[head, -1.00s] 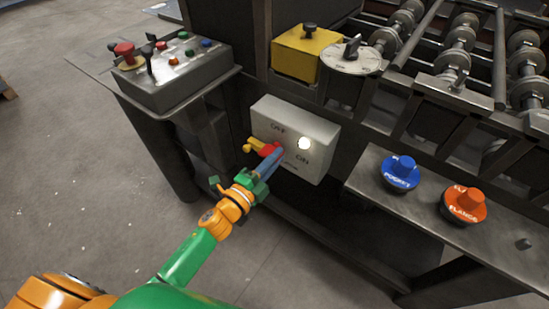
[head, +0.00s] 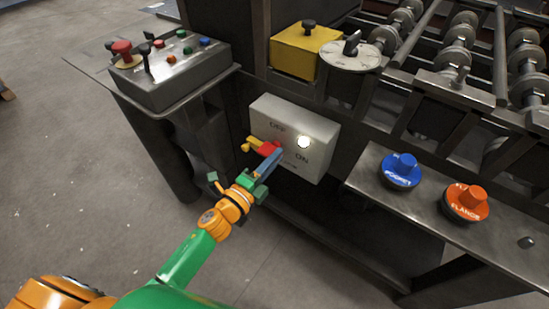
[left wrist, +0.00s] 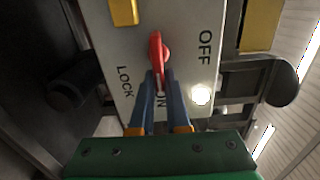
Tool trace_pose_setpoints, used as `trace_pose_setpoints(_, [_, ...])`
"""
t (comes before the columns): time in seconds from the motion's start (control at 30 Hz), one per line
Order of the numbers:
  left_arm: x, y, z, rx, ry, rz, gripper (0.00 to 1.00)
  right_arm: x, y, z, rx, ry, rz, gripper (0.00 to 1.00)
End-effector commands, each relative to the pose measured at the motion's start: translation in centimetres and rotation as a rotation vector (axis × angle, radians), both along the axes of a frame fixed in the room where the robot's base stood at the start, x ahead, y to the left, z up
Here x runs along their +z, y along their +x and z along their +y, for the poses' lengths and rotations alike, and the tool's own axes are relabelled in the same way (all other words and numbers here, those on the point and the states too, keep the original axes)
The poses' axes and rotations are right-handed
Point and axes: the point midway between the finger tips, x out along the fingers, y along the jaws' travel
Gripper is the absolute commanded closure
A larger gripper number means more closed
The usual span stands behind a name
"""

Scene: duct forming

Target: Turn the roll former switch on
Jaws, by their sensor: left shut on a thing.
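The roll former switch is a red handle (head: 267,148) on the front of a light grey box (head: 318,137). The box is marked OFF, ON and LOCK. In the left wrist view the red handle (left wrist: 158,50) stands between the blue fingertips of my left gripper (left wrist: 160,82), which is shut on it. The ON label lies between the fingers and is partly covered. A round white lamp (head: 304,142) on the box glows; it also shows in the left wrist view (left wrist: 201,94). My left gripper (head: 270,158) reaches the box from the lower left. My right gripper is out of view.
A yellow part (head: 253,146) sticks out at the box's left side. A control panel (head: 178,78) with several buttons stands at the upper left. Blue (head: 401,169) and orange (head: 466,202) knobs sit on a ledge at right. Open floor lies at the left.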

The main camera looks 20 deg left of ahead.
Motion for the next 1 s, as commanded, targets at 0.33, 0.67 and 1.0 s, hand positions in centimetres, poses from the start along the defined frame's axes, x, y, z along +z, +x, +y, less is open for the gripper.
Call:
trace_pose_setpoints(0.33, [0.0, 0.0, 0.0, 0.0, 0.0, 0.001, 0.56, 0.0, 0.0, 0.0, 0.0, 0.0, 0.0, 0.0])
trace_pose_setpoints(0.67, [-0.2, -3.9, 1.4, 0.0, 0.0, 0.003, 0.56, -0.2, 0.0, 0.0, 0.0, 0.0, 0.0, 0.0])
trace_pose_setpoints(1.0, [0.0, -6.7, 2.5, 0.0, 0.001, 0.001, 0.56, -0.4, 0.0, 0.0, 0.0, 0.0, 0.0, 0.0])
